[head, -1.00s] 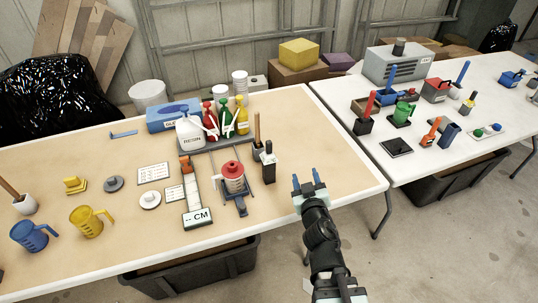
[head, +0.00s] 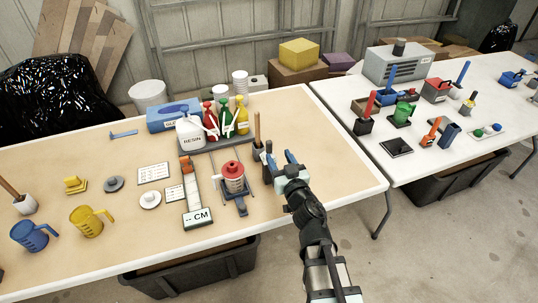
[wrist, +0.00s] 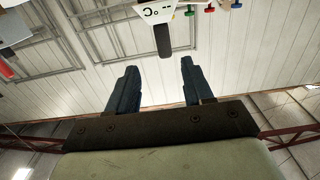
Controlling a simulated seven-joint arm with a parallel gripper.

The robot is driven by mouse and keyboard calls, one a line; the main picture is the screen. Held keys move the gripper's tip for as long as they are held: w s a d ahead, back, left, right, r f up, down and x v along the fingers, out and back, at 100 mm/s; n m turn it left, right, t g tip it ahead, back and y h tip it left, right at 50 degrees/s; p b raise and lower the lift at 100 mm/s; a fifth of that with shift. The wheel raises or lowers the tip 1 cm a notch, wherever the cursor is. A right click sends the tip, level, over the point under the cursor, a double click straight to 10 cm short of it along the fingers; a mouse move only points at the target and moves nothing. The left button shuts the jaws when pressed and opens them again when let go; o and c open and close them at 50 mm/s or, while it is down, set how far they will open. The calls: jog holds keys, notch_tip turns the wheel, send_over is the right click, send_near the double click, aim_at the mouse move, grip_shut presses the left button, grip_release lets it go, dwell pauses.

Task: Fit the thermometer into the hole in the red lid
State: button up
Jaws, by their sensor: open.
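The thermometer appears to be the dark upright device (head: 268,172) near the right part of the bench. In the wrist view, a thermometer (wrist: 162,40) shows upside down, with a white °C face and dark grip. My gripper (head: 279,158) is open and empty, pointing at it from the right. The wrist view shows the blue fingers (wrist: 154,85) apart, with the grip beyond and between them, not clasped. The red lid (head: 231,167) sits on a small pot on a blue stand, left of the thermometer. Its hole is too small to make out.
Resin jug (head: 191,133) and coloured bottles (head: 242,117) stand behind the pot. A cup with a wooden stick (head: 257,130) is just behind the thermometer. The bench's front right corner is clear.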

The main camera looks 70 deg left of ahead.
aim_at(270, 144)
jog(key=shift+s+a+r, duration=0.15)
jog(key=shift+s+a, duration=0.05)
jog(key=shift+a, duration=1.75)
jog(key=shift+s+a+r, duration=0.1)
jog(key=shift+s+a, duration=0.05)
jog(key=shift+a, duration=1.8)
grip_shut()
